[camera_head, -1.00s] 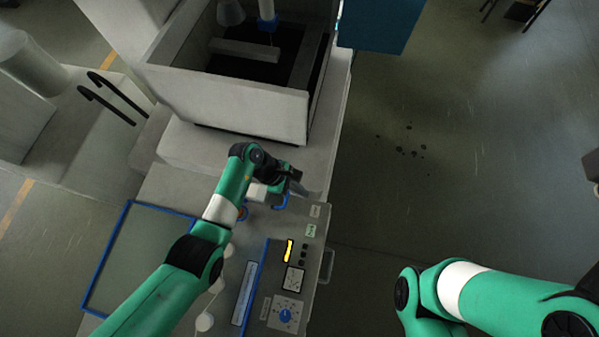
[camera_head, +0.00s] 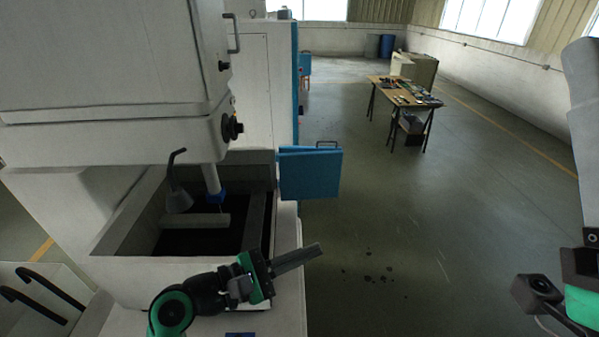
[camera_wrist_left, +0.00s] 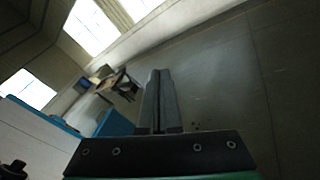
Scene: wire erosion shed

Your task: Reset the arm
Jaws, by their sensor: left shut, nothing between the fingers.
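My left arm comes in at the bottom, green and black. Its gripper (camera_head: 298,258) is raised in front of the machine's open tank, fingers pointing right over the floor. The fingers are together and empty, and they also show closed in the left wrist view (camera_wrist_left: 160,85). My right arm (camera_head: 575,280) is folded up at the right edge. I cannot make out its fingers.
The large wire erosion machine (camera_head: 110,70) with its open tank (camera_head: 130,270) fills the left. A blue panel (camera_head: 311,175) sticks out at its right side. A workbench (camera_head: 403,92) with tools stands far back. The floor between is clear.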

